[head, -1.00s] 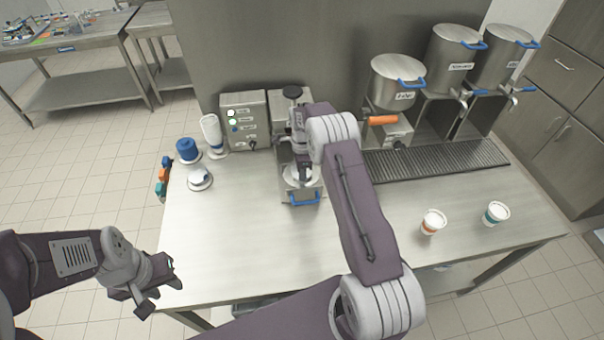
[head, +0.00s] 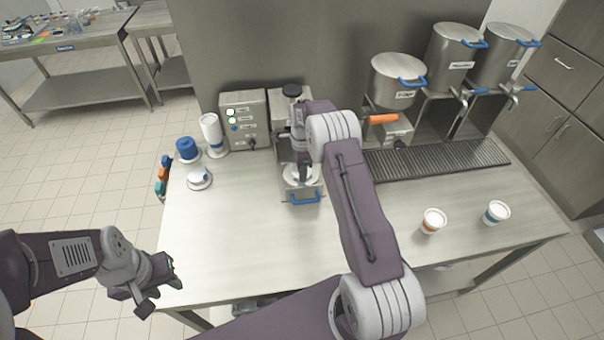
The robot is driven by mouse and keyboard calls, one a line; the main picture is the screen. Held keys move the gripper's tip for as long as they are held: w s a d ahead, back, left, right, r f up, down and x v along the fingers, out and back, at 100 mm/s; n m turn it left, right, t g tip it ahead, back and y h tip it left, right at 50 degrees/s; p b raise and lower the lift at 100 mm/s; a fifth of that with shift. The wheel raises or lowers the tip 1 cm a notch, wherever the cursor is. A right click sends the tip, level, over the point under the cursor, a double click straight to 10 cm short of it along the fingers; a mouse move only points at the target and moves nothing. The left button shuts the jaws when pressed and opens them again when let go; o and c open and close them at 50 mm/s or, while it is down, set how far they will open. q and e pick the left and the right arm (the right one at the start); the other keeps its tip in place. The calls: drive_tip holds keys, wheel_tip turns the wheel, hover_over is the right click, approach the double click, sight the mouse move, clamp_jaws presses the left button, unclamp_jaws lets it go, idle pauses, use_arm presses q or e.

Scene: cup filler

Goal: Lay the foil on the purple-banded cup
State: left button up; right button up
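My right gripper (head: 304,172) points down over the tray of the sealing machine (head: 292,92) at the back middle. A pale round shape (head: 293,179) shows just under its fingers; I cannot tell whether it is foil or a cup top. The fingers are too small and covered to tell open from shut. No purple band is visible; a cup there would be hidden. My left gripper (head: 163,285) hangs off the table's front left edge, its fingers apart and empty.
An orange-banded cup (head: 433,222) and a teal-banded cup (head: 496,213) stand on the right of the table (head: 235,240). Back left are a blue roll (head: 187,149), a white dispenser (head: 211,131) and a small white round holder (head: 199,179). Metal pots (head: 398,80) line the back right. The front middle is clear.

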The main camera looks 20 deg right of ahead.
wheel_tip(320, 180, up, 7)
drive_tip(key=shift+f+b, duration=0.1)
drive_tip(key=shift+b, duration=0.65)
drive_tip(key=shift+r, duration=0.65)
